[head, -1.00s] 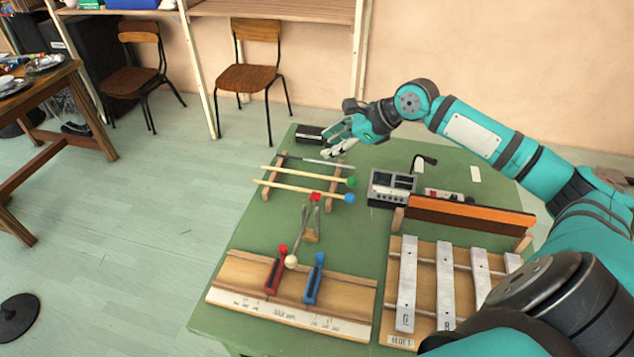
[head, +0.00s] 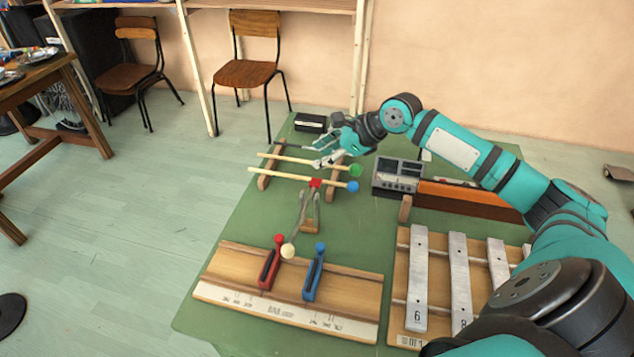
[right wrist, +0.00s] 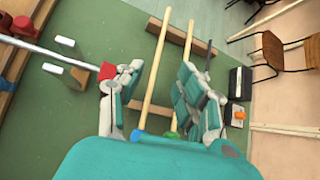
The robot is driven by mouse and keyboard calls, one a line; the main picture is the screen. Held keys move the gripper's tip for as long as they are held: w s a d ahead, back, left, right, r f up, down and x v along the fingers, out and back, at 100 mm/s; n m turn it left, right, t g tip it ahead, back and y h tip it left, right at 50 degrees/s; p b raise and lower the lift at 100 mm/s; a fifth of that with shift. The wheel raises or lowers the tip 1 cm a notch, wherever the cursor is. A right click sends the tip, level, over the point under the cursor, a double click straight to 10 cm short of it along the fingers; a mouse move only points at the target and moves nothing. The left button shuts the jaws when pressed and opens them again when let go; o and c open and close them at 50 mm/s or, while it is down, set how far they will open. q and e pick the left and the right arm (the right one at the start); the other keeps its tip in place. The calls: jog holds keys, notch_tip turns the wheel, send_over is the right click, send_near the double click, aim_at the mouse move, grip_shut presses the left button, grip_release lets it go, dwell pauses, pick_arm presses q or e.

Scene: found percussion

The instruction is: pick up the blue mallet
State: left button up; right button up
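The blue mallet (head: 300,179) has a pale stick and a round blue head. It lies across two wooden supports, in front of a similar green-headed mallet (head: 285,159). My right gripper (head: 320,152) is open and empty, over the head-end half of the mallets. In the right wrist view the pale stick of the blue mallet (right wrist: 155,75) and that of the green mallet (right wrist: 181,70) both appear between the spread fingers (right wrist: 158,95). The blue head is mostly hidden there by the gripper body. My left gripper is not in view.
A grey device (head: 397,176) stands right of the mallets. A wooden board (head: 230,262) with red and blue clips and a metal-bar instrument (head: 418,280) fill the table's front. A black box (head: 310,122) sits behind.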

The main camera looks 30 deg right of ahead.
send_near(290, 175)
jog(key=w+a+f, duration=0.2)
jog(key=w, duration=0.1)
jog(key=shift+w+a+f, duration=0.1)
jog(key=shift+a+f, duration=0.05)
jog(key=shift+a, duration=0.05)
jog(key=shift+d+b+x, duration=0.2)
jog(key=shift+b+x, duration=0.1)
jog(key=shift+x, duration=2.35)
jog(key=shift+f, duration=0.15)
jog(key=shift+c, duration=0.4)
grip_shut()
